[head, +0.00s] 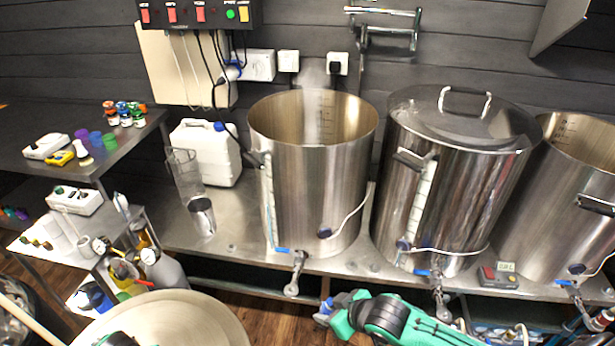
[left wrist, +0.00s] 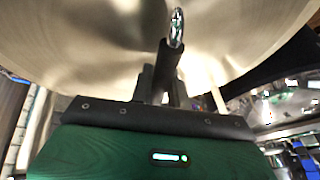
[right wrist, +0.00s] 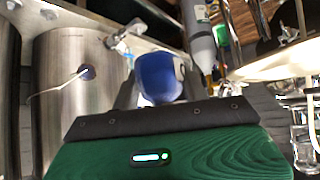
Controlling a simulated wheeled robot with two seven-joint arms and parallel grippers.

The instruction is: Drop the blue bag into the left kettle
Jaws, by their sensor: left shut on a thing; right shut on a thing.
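The left kettle (head: 312,190) is a steel pot without a lid, its mouth open, on the steel bench. My right gripper (right wrist: 157,92) is shut on the blue bag (right wrist: 158,76), a rounded blue thing with a pale patch. In the head view the bag shows as a small blue spot (head: 322,313), low in front of the bench, below the kettle rim. My left gripper (left wrist: 167,75) is shut on the handle of a round steel lid (left wrist: 230,45). The lid also shows at the bottom left of the head view (head: 180,322), hiding the left fingers.
The middle kettle (head: 435,190) wears its lid; the right kettle (head: 570,200) is open. A white canister (head: 208,155), a clear jug (head: 184,175) and a steel cup (head: 202,217) stand left of the left kettle. Taps jut from the kettle fronts. A control box (head: 198,14) hangs above.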

